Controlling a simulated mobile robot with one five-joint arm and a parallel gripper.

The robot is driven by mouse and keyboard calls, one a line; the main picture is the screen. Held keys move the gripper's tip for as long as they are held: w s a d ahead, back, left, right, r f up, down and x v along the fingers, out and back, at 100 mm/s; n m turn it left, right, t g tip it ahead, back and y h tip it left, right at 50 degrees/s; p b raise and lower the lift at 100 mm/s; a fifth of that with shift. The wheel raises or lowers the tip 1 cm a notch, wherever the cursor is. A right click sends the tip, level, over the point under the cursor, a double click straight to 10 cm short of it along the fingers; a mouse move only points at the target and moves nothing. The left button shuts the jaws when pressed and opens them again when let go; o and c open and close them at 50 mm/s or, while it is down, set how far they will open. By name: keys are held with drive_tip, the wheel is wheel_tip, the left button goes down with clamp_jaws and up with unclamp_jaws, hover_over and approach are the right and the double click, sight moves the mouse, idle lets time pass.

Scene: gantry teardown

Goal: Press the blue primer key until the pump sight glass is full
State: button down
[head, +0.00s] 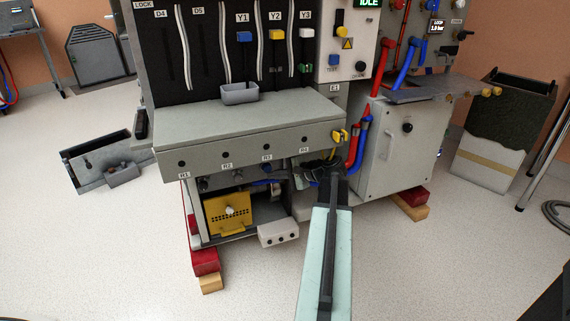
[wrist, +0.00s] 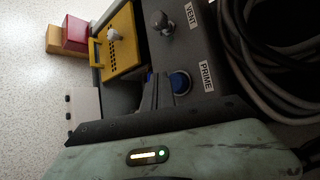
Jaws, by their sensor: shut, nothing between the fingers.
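The blue primer key (wrist: 180,82) is a round blue button in a pale ring, beside a "PRIME" label, on a dark panel in the wrist view. My gripper (wrist: 154,82) is shut and empty, with its narrow dark fingertips just left of the key in the picture. Whether the fingertips touch the key is unclear. In the head view my gripper (head: 322,168) is low at the cabinet's front, below the grey shelf, and the key cannot be made out there. I cannot make out the pump sight glass in either view.
A vent knob (wrist: 163,20) stands on the same panel, near looped dark hoses (wrist: 275,70). A yellow perforated box (head: 230,212) sits in the lower bay, with a white box (head: 278,233) in front. Red and blue hoses (head: 359,140) run close to my gripper's right.

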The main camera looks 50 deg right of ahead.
drive_tip(key=shift+s+a, duration=0.45)
drive_tip(key=shift+s, duration=0.45)
drive_tip(key=shift+s+a, duration=0.5)
drive_tip(key=shift+s, duration=0.35)
drive_tip(key=shift+s+a, duration=0.45)
drive_tip(key=shift+s, duration=0.45)
